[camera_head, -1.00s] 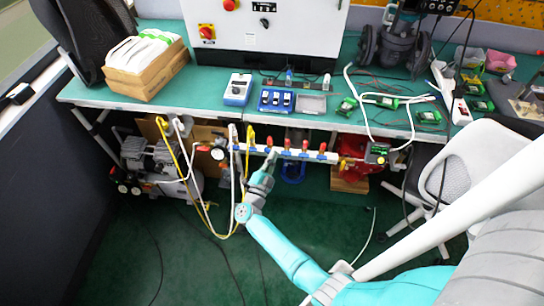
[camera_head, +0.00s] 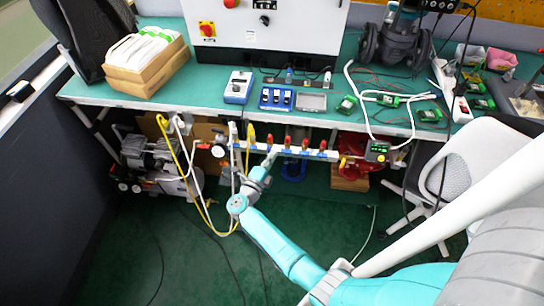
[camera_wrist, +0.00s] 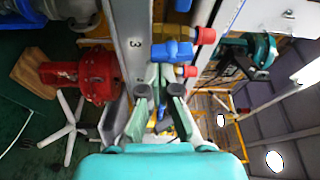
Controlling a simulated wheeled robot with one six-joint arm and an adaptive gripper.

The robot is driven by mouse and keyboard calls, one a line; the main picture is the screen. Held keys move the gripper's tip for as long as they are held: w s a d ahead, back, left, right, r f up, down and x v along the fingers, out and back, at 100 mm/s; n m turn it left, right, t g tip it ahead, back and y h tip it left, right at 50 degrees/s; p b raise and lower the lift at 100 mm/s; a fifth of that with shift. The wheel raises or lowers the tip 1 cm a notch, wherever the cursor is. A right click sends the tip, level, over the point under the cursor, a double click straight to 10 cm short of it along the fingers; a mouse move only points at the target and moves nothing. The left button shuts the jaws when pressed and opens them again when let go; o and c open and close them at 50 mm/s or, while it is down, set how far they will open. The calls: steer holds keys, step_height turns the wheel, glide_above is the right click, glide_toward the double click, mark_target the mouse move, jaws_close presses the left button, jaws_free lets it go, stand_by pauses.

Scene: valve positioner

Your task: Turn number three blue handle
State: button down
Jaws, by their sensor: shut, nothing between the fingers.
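A row of red valves with blue handles runs along the pale rail below the bench edge in the head view. A blue handle (camera_wrist: 172,52) shows large in the wrist view, beside the printed number 3 (camera_wrist: 138,45) on the rail. It lies across its valve, just beyond my fingertips. My gripper (camera_wrist: 159,90) is shut with nothing held, close to this handle; I cannot tell whether they touch. In the head view my gripper (camera_head: 270,158) reaches the rail from below and partly hides the valves there.
Yellow and white hoses (camera_head: 183,185) hang left of my arm. A compressor (camera_head: 152,160) stands further left under the bench (camera_head: 210,110). A red machine (camera_wrist: 82,74) shows left of the rail in the wrist view. A chair (camera_head: 465,170) stands at right.

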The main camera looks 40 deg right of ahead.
mark_target(269, 149)
steer(key=shift+a, duration=0.15)
stand_by(0.6)
steer(key=v, duration=1.1)
steer(key=c, duration=1.6)
jaws_free()
steer(key=shift+s+a, duration=0.1)
steer(key=shift+a, duration=0.15)
steer(key=o, duration=0.4)
steer(key=shift+n, duration=0.3)
steer(key=shift+c, duration=0.2)
steer(key=w+d+n+t+y, duration=0.1)
steer(key=d+n, duration=0.2)
steer(key=n, duration=0.4)
steer(key=w+d+r+n+t+y, duration=0.1)
steer(key=w+d+n+t, duration=0.1)
steer(key=d+n, duration=0.2)
steer(key=w+d+r+n+t+y, duration=0.1)
steer(key=d+n, duration=0.3)
steer(key=n, duration=0.6)
steer(key=shift+w+d+t, duration=0.15)
steer(key=shift+w+t, duration=0.35)
steer(key=shift+w, duration=0.25)
steer(key=shift+c, duration=0.2)
jaws_close()
